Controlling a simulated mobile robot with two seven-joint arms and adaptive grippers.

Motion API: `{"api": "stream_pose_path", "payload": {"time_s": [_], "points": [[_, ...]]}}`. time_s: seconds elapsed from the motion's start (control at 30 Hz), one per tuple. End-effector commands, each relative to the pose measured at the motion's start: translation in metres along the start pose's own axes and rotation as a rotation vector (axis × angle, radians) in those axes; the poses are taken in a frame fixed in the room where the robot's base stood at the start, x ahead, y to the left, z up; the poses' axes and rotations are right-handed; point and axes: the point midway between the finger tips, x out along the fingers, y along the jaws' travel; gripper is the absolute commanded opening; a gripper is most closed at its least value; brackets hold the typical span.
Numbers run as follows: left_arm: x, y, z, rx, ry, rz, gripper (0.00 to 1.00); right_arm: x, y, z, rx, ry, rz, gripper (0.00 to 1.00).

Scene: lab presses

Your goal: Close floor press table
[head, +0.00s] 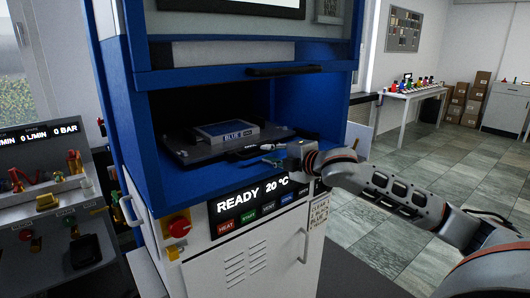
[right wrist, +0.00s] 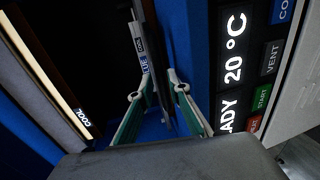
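The floor press is a blue cabinet with an open front. Its dark press table (head: 183,153) lies inside the opening, with its front part near the cabinet's front edge. A grey and blue mold marked BLUE (head: 222,133) lies flat on the table. My right gripper (head: 268,160) is at the table's front right side, above the control panel. In the right wrist view its green-padded fingers (right wrist: 160,92) are apart, with the dark table edge (right wrist: 164,65) between or just beyond them. I cannot tell whether they touch it. My left gripper is out of view.
The panel (head: 258,196) below the opening reads READY 20 °C. A black handle bar (head: 285,70) crosses above the opening. A red knob (head: 179,227) is at lower left. Another machine (head: 50,200) stands at left. The tiled floor at right is open.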

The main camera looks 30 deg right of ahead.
Motion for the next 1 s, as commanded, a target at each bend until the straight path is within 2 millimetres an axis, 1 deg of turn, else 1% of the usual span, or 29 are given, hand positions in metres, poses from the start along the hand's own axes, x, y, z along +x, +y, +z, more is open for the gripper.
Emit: {"api": "stream_pose_path", "payload": {"time_s": [0.1, 0.2, 0.53, 0.57, 0.6, 0.63, 0.87, 1.0], "points": [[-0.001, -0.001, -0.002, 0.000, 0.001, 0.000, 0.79, 0.013, 0.001, 0.001, 0.003, -0.001, 0.001, 0.17], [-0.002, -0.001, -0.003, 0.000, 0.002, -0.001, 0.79, 0.020, 0.001, 0.001, 0.002, -0.001, 0.001, 0.17], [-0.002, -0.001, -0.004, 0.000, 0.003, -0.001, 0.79, 0.024, -0.001, 0.000, -0.002, -0.001, -0.001, 0.17], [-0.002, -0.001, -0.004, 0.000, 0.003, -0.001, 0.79, 0.024, -0.001, 0.000, -0.002, -0.001, -0.001, 0.12], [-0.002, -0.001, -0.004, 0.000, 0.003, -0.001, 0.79, 0.024, -0.001, 0.000, -0.002, -0.001, -0.001, 0.01], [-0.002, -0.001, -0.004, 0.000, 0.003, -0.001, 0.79, 0.024, -0.001, 0.000, -0.002, -0.001, -0.001, 0.00], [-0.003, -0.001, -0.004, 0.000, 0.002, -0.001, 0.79, 0.023, 0.000, 0.001, -0.002, -0.001, -0.001, 0.00], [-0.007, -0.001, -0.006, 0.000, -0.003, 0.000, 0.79, 0.018, -0.001, 0.001, -0.001, -0.001, -0.002, 0.00]]}}
